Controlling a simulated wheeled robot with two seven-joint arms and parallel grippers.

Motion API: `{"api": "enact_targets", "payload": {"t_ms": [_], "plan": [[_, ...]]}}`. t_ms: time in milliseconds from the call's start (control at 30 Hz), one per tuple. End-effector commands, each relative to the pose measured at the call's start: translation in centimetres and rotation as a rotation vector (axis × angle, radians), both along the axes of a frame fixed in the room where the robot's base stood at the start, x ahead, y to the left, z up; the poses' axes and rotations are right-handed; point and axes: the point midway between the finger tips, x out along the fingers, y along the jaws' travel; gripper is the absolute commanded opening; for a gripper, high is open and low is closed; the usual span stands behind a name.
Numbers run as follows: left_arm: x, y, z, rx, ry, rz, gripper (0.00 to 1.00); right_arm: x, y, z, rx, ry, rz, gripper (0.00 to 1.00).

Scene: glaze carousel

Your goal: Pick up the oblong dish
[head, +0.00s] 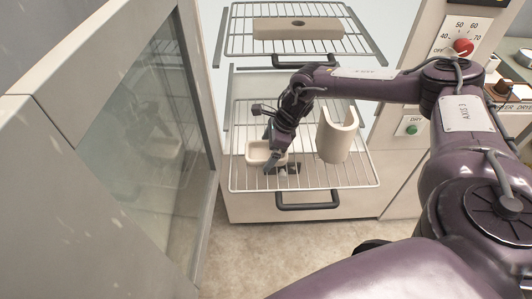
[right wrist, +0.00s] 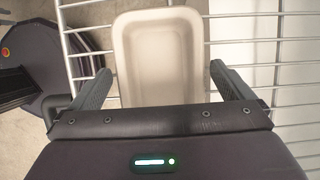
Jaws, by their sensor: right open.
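The oblong dish (head: 256,153) is a cream, rounded rectangular tray on the left part of the lower wire rack (head: 350,180). My right gripper (head: 273,158) is at the dish and hides part of it in the head view. In the right wrist view the dish (right wrist: 160,45) lies lengthwise between the two spread fingers of the right gripper (right wrist: 160,72). The fingers stand apart from its sides, with a gap on each side. The gripper is open and empty. My left gripper is not in view.
A cream curved half-tube (head: 338,136) stands on the same rack, right of the dish. An upper rack (head: 345,45) above holds a flat block (head: 298,28). A cabinet door with a glass window (head: 150,125) stands open at left. A control panel with a red knob (head: 463,46) is at right.

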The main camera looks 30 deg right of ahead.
Motion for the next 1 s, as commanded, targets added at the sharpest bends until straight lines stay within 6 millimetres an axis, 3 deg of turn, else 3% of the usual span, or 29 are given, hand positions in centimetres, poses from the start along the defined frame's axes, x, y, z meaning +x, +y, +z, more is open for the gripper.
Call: {"api": "enact_targets", "payload": {"t_ms": [200,567,867,1000], "plan": [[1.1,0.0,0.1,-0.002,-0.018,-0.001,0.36,0.0,0.0,-0.1,0.000,0.000,-0.001,1.00],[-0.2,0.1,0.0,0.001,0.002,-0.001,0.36,0.0,0.0,0.0,0.000,-0.001,0.000,0.53],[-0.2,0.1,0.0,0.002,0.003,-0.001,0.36,0.1,0.0,0.2,0.002,-0.003,-0.001,0.52],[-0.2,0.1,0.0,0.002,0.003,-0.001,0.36,0.2,0.0,1.3,0.002,-0.006,-0.001,0.52]]}}
